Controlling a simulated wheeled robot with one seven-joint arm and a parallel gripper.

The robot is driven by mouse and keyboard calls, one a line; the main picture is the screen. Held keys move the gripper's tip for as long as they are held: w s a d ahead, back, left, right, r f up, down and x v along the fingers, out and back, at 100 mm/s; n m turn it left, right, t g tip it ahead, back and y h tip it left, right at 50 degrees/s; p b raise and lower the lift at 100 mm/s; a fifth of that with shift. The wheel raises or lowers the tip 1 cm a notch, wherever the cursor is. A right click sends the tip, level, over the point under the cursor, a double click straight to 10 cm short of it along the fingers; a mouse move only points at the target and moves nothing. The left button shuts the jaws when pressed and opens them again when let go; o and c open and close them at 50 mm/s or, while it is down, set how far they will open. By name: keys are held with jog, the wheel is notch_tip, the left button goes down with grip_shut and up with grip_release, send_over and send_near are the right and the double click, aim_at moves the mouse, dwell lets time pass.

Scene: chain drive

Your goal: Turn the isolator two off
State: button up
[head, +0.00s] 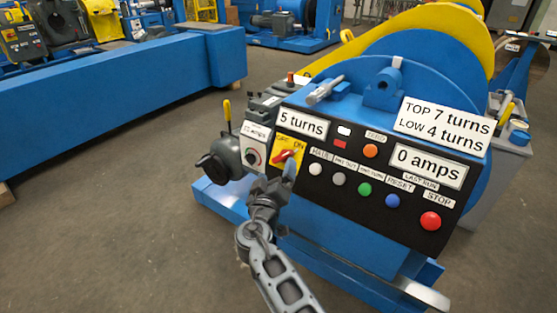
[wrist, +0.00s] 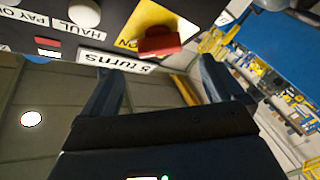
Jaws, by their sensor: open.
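A red rotary handle (head: 284,156) sits on a yellow plate (head: 280,144) marked OFF and ON, at the left end of the black control panel. No number for this isolator is readable. The handle appears to point towards ON. My gripper (head: 282,177) is just below and in front of it, partly covering the plate's lower edge. In the wrist view the red handle (wrist: 160,41) and yellow plate (wrist: 150,20) show beyond my open fingers (wrist: 160,82). The fingers are empty and appear apart from the handle.
The panel also holds several buttons, including a red STOP button (head: 430,221), and a sign reading 0 amps (head: 428,165). A grey box with a dial (head: 253,150) stands left of the plate. A long blue beam (head: 110,100) lies behind; floor between is clear.

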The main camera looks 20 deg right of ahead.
aim_at(281, 158)
jog(key=shift+b+x, duration=0.35)
jog(key=shift+x, duration=2.85)
jog(key=shift+c, duration=0.4)
jog(key=c, duration=1)
jog(key=shift+o, duration=0.2)
